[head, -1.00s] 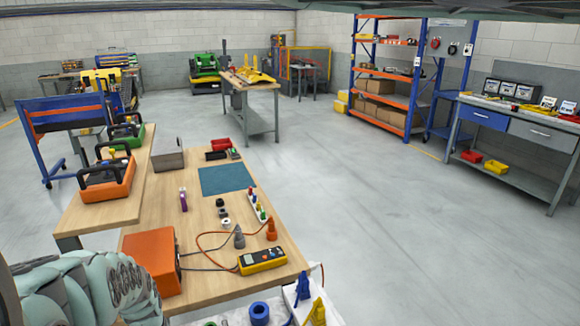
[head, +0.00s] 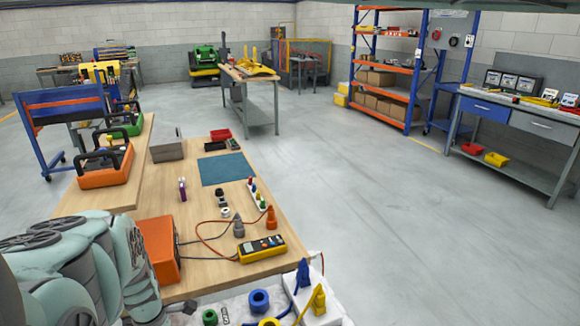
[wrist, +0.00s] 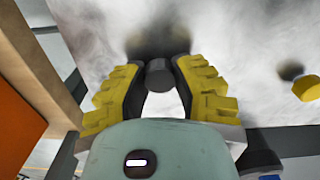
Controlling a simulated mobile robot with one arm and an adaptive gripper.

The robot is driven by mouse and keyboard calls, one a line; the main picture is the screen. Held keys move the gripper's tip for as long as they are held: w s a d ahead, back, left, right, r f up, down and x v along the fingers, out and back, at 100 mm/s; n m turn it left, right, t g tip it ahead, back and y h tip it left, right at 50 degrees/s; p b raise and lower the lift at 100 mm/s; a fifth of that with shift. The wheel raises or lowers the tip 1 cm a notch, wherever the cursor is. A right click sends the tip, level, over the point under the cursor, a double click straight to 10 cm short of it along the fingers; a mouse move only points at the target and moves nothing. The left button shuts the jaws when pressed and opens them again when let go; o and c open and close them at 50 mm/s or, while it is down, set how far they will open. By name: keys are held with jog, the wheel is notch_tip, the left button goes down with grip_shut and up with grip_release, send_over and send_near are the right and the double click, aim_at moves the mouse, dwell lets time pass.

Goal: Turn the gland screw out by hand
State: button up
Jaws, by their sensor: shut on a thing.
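In the wrist view my gripper (wrist: 158,90) has its two yellow-padded fingers closed on a short dark grey round piece (wrist: 158,76), which I take to be the gland screw. The piece sits between the fingertips, over a pale mottled surface with a dark blurred patch behind it. Its thread and whatever it sits in are hidden, so I cannot tell how far out it is. In the head view only my arm shows at the lower left; the gripper and the screw are out of sight there.
The wooden bench (head: 215,265) holds an orange box (head: 158,250), a yellow meter (head: 262,249) with leads, and a blue-green mat (head: 226,169). Open floor lies to the right.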

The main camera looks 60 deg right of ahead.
jog(key=shift+s+d+f+n+b, duration=0.1)
jog(key=shift+f+n+b, duration=0.15)
jog(key=shift+n+b, duration=0.4)
jog(key=shift+d+n+b, duration=0.1)
jog(key=shift+n+b, duration=0.45)
jog(key=shift+n, duration=0.2)
jog(key=n, duration=0.3)
jog(key=shift+r+b, duration=0.1)
jog(key=shift+b, duration=0.3)
jog(key=n, duration=0.3)
jog(key=shift+a+r+n, duration=0.1)
jog(key=shift+a+n, duration=0.1)
jog(key=shift+n, duration=0.2)
